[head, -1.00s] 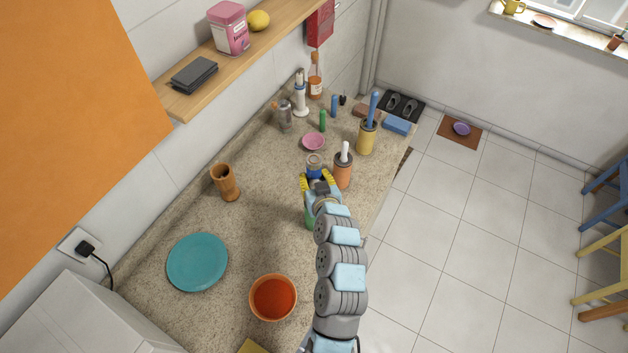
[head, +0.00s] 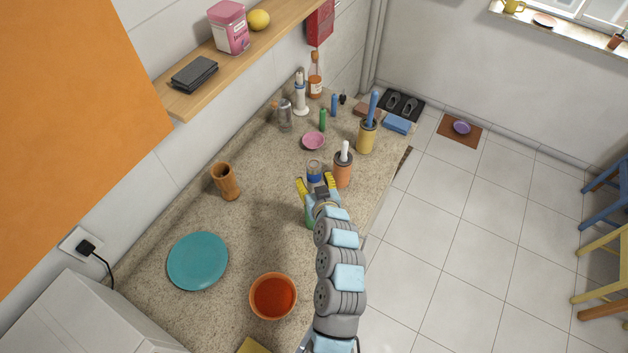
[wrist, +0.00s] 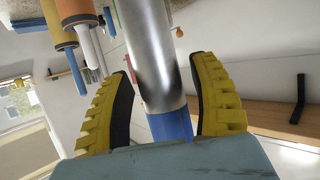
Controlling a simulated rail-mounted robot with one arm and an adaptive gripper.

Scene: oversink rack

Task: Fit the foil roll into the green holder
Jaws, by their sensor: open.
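The foil roll (head: 314,169) is a cylinder with a blue end in the head view. In the wrist view it is a long shiny silver tube (wrist: 152,55) with a blue band near my palm. My gripper (head: 314,180) is open, with a yellow finger on each side of the roll. In the wrist view a gap shows between the roll and each finger (wrist: 161,68). A green piece that looks like the green holder (head: 308,216) shows beside my wrist; my arm hides most of it. I cannot tell what the roll's far end rests on.
An orange holder (head: 342,172) with a white roll stands close to the right of my gripper. A yellow holder (head: 366,140) with a blue roll is beyond it. A pink bowl (head: 313,141) lies behind. The counter to the left is mostly clear up to the wooden cup (head: 225,182).

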